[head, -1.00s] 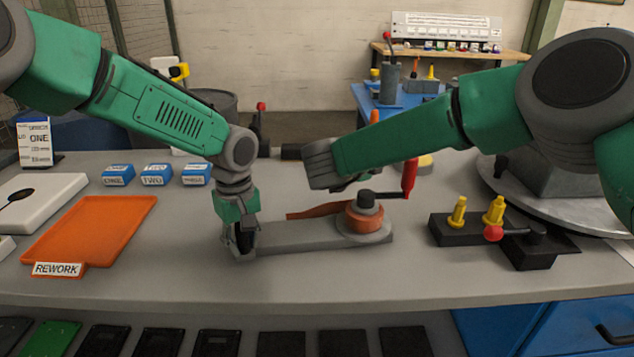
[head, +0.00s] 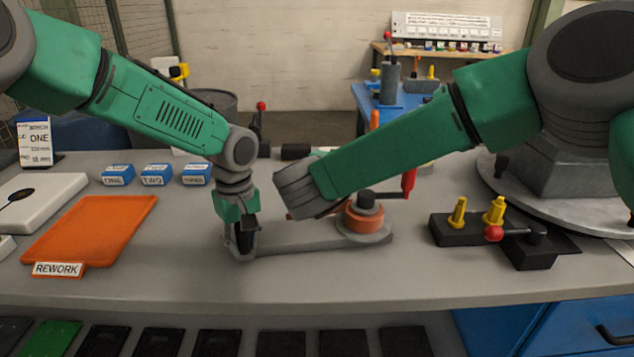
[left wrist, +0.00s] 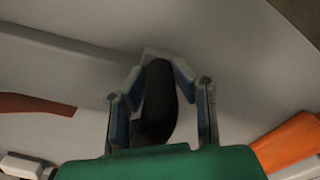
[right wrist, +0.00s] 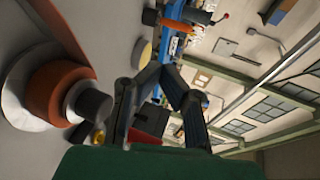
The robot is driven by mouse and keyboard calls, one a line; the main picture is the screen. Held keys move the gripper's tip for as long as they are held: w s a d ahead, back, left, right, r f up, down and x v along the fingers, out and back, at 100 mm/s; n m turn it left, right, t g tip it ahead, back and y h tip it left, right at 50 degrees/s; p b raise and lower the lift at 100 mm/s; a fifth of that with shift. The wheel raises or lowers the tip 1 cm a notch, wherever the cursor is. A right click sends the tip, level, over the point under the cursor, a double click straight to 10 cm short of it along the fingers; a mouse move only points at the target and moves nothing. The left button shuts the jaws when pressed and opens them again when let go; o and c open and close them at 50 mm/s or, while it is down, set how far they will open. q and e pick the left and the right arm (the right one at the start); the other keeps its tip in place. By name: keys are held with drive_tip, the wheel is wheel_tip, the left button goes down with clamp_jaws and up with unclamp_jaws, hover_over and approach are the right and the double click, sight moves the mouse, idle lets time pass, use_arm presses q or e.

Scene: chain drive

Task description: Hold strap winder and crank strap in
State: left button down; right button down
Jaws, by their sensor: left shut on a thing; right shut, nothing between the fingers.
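The strap winder has a long grey base (head: 300,243) on the bench, with an orange spool (head: 362,219) and dark hub at its right end. A crank with a red handle (head: 409,180) points right and stands upright. My left gripper (head: 243,247) is shut on the black grip (left wrist: 155,105) at the base's left end. My right gripper (right wrist: 165,75) is shut and empty; in the head view my own wrist hides it, just left of and above the spool. The spool (right wrist: 52,95) and strap (right wrist: 62,30) show beside it in the right wrist view. My wrist hides most of the strap in the head view.
An orange rework tray (head: 95,230) lies left, with several blue labelled blocks (head: 156,174) behind it. A black fixture (head: 500,235) with yellow pegs and a red-knobbed lever stands right of the winder, near a round grey turntable (head: 575,200). The bench front is clear.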

drive_tip(key=f+v, duration=0.1)
drive_tip(key=v, duration=1.2)
drive_tip(key=shift+s, duration=0.25)
drive_tip(key=shift+w+r, duration=0.1)
drive_tip(key=shift+w, duration=0.05)
